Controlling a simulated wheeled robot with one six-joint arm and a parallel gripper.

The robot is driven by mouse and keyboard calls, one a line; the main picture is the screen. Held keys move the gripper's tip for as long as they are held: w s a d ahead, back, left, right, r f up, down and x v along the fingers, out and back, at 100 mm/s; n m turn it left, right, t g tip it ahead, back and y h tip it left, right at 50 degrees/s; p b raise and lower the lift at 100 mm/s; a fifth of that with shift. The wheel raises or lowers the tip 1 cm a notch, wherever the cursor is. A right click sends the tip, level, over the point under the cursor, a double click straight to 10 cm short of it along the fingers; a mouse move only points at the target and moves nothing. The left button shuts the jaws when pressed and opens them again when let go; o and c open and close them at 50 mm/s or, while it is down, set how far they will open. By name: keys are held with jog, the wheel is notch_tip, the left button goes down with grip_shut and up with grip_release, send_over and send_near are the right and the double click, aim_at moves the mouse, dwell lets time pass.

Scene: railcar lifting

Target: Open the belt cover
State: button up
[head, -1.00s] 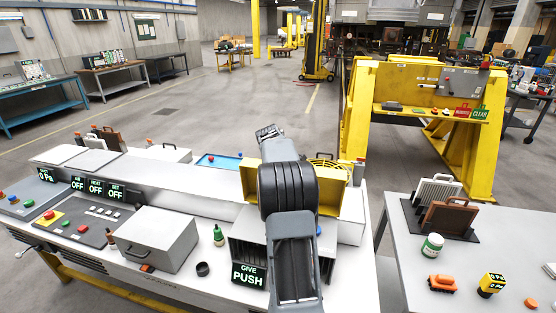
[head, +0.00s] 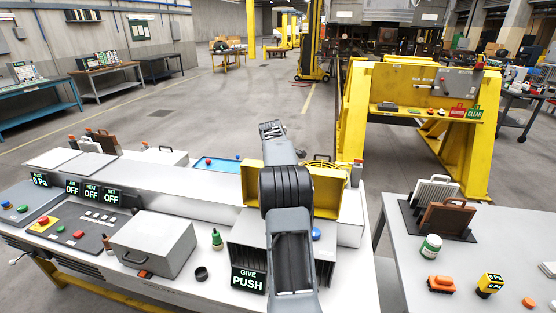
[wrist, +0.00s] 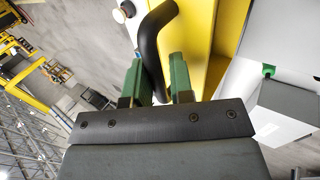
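A yellow housing, seemingly the belt cover, stands behind my arm on the white bench in the head view (head: 324,183). In the wrist view its yellow face (wrist: 205,35) fills the upper middle, with a thick black curved handle (wrist: 152,35) in front. My gripper's two green fingers (wrist: 157,77) stand a little apart. In the head view my arm hides part of the housing, and the fingers do not show.
A grey table (head: 395,260) with a rack, jar and small items is at the right. Open floor lies beyond the bench.

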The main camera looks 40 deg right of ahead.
jog(key=o, duration=0.3)
jog(key=shift+s, duration=0.1)
jog(key=b+v, duration=0.3)
jog(key=v, duration=1)
jog(key=shift+r, duration=0.35)
jog(key=shift+s+a, duration=0.1)
jog(key=shift+a, duration=0.05)
